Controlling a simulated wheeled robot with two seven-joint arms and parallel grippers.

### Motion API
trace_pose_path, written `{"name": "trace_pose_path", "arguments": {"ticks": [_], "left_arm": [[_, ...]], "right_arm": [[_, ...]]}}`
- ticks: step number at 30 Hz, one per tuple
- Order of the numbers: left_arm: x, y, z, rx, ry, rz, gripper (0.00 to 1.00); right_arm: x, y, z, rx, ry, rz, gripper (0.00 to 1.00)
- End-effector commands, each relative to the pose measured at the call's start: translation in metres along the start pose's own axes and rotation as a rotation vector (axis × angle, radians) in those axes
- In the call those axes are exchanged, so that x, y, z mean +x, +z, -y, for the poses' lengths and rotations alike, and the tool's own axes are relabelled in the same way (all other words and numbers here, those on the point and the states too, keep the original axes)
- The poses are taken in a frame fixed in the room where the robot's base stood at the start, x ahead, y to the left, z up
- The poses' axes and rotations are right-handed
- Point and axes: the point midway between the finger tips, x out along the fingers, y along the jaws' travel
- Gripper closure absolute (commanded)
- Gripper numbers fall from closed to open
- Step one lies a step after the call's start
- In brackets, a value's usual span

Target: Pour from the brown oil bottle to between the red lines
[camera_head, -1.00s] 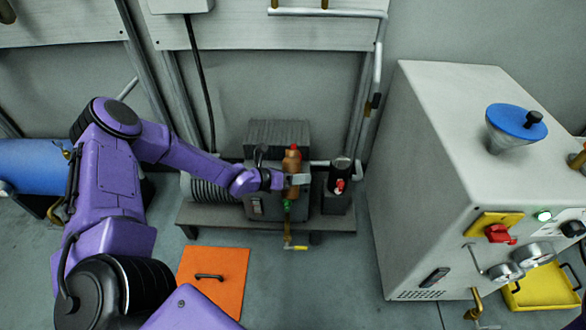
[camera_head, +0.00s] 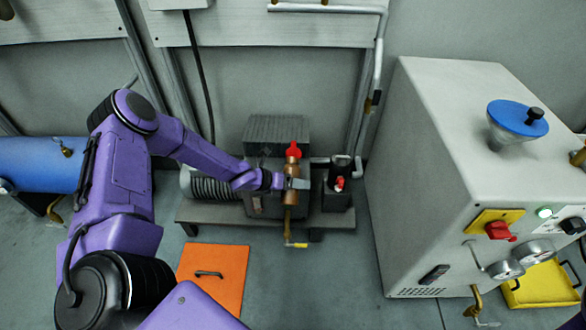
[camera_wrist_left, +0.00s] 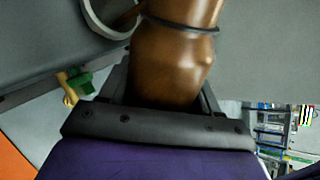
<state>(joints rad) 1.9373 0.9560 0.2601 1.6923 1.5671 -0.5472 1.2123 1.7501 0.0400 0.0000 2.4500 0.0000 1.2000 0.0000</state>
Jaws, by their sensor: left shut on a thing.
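The brown oil bottle (camera_head: 291,197) is in the jaws of my left gripper (camera_head: 290,183), in front of the dark machine on the low bench. In the left wrist view the brown bottle (camera_wrist_left: 175,65) fills the space between the fingers, with a dark band around it. A red piece (camera_head: 293,150) shows just above the bottle; I cannot tell whether it belongs to the bottle or the machine. The bottle's tilt is hard to judge, and no liquid stream shows. I cannot make out the red lines. My right gripper is not in view.
The dark ribbed machine (camera_head: 277,131) stands on the low bench (camera_head: 338,221). A black cylinder (camera_head: 338,187) with a red tap is close right of the bottle. A yellow-handled pipe (camera_head: 296,245) hangs below. A large grey cabinet (camera_head: 420,165) with a blue-lidded funnel (camera_head: 517,117) stands right.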

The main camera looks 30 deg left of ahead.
Motion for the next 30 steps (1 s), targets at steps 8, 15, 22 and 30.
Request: {"name": "trace_pose_path", "arguments": {"ticks": [8,15,22,30], "left_arm": [[-0.0001,-0.0002,0.0001,-0.017,0.000,-0.014,0.81],[0.0000,-0.0009,0.0001,-0.031,0.000,-0.027,0.81],[0.0003,-0.0018,0.0003,-0.046,0.000,-0.039,0.81],[0.0001,-0.0029,0.0002,-0.065,0.000,-0.053,0.81]], "right_arm": [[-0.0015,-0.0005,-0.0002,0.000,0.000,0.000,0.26],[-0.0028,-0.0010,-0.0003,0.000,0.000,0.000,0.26],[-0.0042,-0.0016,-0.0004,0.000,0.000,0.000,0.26],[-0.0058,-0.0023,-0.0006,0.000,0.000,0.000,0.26]]}}
